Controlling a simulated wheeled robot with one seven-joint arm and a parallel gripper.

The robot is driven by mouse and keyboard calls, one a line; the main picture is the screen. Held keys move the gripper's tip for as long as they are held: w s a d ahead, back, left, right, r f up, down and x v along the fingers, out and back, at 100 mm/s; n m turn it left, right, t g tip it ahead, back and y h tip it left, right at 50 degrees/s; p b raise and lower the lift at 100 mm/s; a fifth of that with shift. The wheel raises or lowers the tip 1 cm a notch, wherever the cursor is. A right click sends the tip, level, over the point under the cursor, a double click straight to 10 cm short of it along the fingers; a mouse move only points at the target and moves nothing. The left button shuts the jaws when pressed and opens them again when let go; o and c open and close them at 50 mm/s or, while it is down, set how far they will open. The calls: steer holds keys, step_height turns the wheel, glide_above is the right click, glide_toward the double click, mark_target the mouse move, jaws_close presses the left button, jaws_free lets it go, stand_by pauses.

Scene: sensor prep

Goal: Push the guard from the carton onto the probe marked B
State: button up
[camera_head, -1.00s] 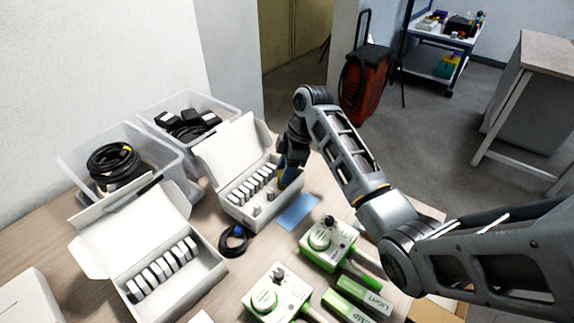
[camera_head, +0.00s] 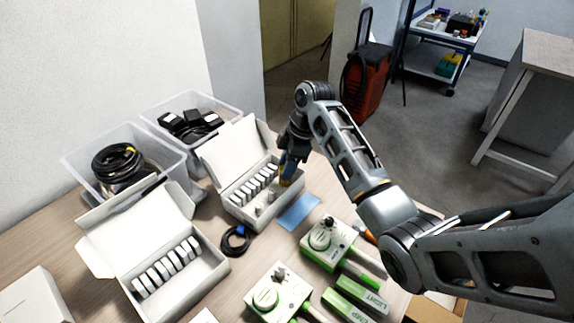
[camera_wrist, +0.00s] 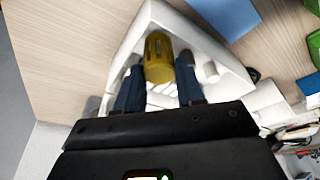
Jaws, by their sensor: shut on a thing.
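The yellow guard (camera_wrist: 158,60) is gripped between the two blue fingers of my gripper (camera_wrist: 160,75) in the wrist view. In the head view my gripper (camera_head: 291,170) is at the right end of the white open carton (camera_head: 262,212), low at its opening. Whether the guard touches the carton floor is hidden. Two green and white probe units, one at the back (camera_head: 327,240) and one in front (camera_head: 277,293), stand right of the carton. I cannot read a letter B on either.
A second open white carton (camera_head: 205,277) with a row of white pieces is at the left. Two clear bins (camera_head: 170,158) with cables stand behind. A coiled blue-ended cable (camera_head: 236,240) and a blue sheet (camera_head: 299,212) lie before the carton. Green labelled blocks (camera_head: 361,294) lie near the probes.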

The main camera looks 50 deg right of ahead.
steer(key=shift+r+p, duration=1.35)
steer(key=shift+r, duration=0.3)
